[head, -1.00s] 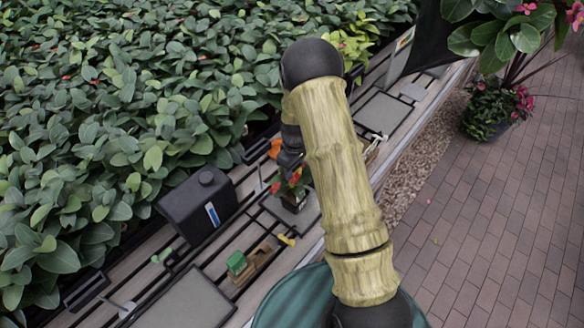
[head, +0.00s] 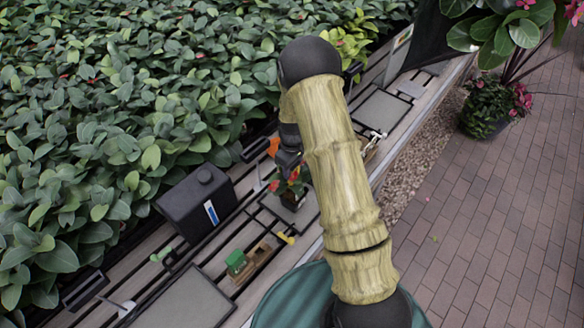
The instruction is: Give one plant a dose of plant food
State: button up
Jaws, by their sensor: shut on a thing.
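A small potted plant (head: 294,190) with red flowers and green leaves stands on the slatted bench, left of my bamboo-coloured arm. My black gripper (head: 288,164) is directly above the plant, seen from behind and partly covered by my arm. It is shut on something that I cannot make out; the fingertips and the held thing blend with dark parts. A black canister (head: 186,207) with a blue and white label stands on the bench to the left. No container marked as plant food can be read.
A wooden tray (head: 256,255) with a green block (head: 237,262) lies nearer, beside a yellow item (head: 286,238). An orange item (head: 274,147) is behind the gripper. Dense foliage (head: 100,130) borders the bench's left; gravel and brick paving (head: 490,220) lie right.

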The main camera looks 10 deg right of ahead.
jog(key=shift+s+f+b, duration=0.1)
jog(key=shift+f+b, duration=0.2)
jog(key=shift+f, duration=0.15)
dwell(1.5)
jog(key=shift+r+p, duration=1.4)
jog(key=shift+r, duration=0.75)
jog(key=shift+r+p, duration=0.9)
jog(key=shift+r, duration=0.55)
